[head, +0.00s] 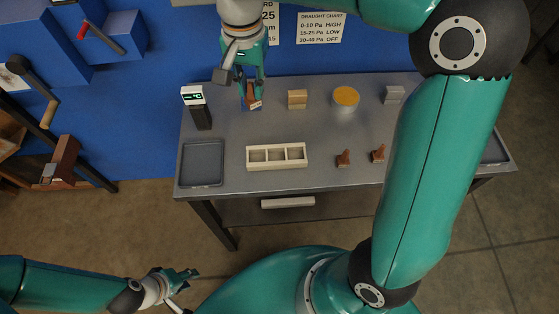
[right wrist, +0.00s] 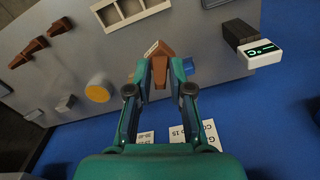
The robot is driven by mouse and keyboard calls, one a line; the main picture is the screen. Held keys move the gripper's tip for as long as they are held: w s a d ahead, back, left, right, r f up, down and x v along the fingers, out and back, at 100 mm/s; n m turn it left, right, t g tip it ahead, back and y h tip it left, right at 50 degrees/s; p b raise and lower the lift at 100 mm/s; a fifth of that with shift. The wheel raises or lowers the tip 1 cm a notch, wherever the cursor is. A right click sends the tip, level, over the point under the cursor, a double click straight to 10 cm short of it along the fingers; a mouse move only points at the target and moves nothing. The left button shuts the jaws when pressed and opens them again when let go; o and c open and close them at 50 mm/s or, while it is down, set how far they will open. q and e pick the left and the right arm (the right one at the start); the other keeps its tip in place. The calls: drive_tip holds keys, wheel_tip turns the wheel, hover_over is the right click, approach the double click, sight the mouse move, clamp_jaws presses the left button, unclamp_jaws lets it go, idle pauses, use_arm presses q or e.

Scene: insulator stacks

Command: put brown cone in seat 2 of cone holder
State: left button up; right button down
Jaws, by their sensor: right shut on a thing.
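The cone holder (head: 277,146) is a pale tray with three compartments in a row on the grey table; all look empty. It also shows in the right wrist view (right wrist: 147,13). My right gripper (head: 252,89) is at the back of the table, behind and left of the holder. It is shut on a brown cone (right wrist: 160,75) with a pale patch, seen between the fingers in the right wrist view. A small blue thing (right wrist: 188,66) is beside it, partly hidden. Two more brown cones (head: 344,159) (head: 378,154) stand right of the holder. My left gripper (head: 183,286) is open and empty, low in front of the table.
A wooden block (head: 297,99), a yellow-topped round tub (head: 345,99) and a grey block (head: 393,95) stand along the back. The table between the back row and the holder is clear.

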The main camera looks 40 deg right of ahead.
drive_tip(key=s+d+r+m+b, duration=0.1)
drive_tip(key=s+r+m+b, duration=0.1)
drive_tip(key=s+r+m, duration=0.3)
drive_tip(key=b, duration=0.2)
hover_over(277, 159)
wheel_tip(277, 159, down, 21)
drive_tip(key=shift+r, duration=0.2)
drive_tip(key=shift+f, duration=0.1)
drive_tip(key=c, duration=1.1)
unclamp_jaws()
drive_tip(key=shift+o, duration=0.2)
